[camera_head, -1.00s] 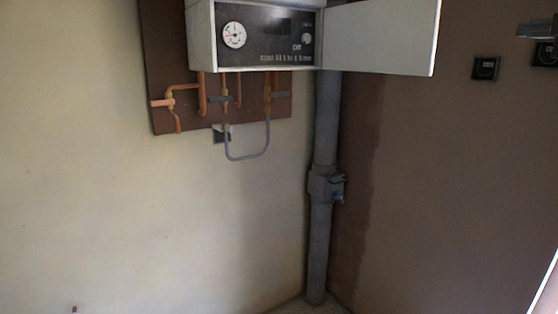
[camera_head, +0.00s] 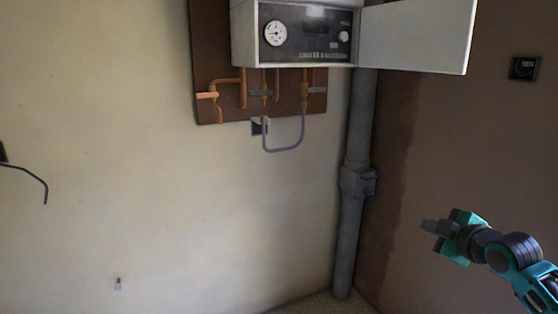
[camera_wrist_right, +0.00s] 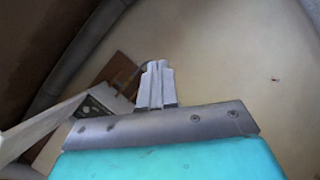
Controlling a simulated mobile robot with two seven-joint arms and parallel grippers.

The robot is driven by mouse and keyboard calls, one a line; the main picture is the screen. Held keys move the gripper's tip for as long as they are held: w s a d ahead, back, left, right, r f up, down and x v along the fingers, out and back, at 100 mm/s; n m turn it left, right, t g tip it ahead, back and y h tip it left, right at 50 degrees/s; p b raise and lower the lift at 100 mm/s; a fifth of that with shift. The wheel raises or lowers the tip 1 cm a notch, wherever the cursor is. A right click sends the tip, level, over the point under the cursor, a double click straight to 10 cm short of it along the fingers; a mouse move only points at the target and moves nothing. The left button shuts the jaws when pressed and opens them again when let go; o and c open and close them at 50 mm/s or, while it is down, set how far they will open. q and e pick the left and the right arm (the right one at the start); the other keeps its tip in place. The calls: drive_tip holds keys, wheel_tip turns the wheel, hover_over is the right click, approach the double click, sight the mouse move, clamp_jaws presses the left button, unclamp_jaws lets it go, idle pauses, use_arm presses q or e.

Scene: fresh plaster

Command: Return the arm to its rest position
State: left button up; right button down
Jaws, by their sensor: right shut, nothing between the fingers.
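My right gripper (camera_head: 430,227) is at the lower right of the head view, in front of the brown wall and right of the grey pipe. Its fingers point left and are closed together with nothing between them. In the right wrist view the closed fingers (camera_wrist_right: 156,85) stand at the middle, apart from the wall and boiler behind them. My left gripper is not in view.
A white boiler (camera_head: 245,38) with a gauge panel and an open door (camera_head: 415,35) hangs on the wall, copper pipes below it. A grey vertical pipe (camera_head: 358,130) runs down the corner. A small black wall plate (camera_head: 524,68) is on the right wall. The lower left wall is mostly clear.

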drive_tip(key=s+a+f+m+g, duration=0.1)
drive_tip(key=s+a+f, duration=0.2)
drive_tip(key=f, duration=0.3)
drive_tip(key=s+a+f+m+y, duration=0.1)
drive_tip(key=s+a+f, duration=0.2)
drive_tip(key=a+f, duration=0.15)
drive_tip(key=s+a+f+m+g, duration=0.1)
drive_tip(key=s+a+f+m, duration=0.1)
drive_tip(key=s+f, duration=0.3)
drive_tip(key=s+a+f+m, duration=0.2)
drive_tip(key=s+a+f, duration=0.3)
drive_tip(key=s, duration=0.3)
drive_tip(key=s+a+f+m+g, duration=0.1)
drive_tip(key=s+a+f+m, duration=0.2)
drive_tip(key=s+a+f, duration=0.3)
drive_tip(key=shift+s+m, duration=0.3)
drive_tip(key=shift+s, duration=0.85)
drive_tip(key=c, duration=1.8)
unclamp_jaws()
drive_tip(key=shift+a+f, duration=0.1)
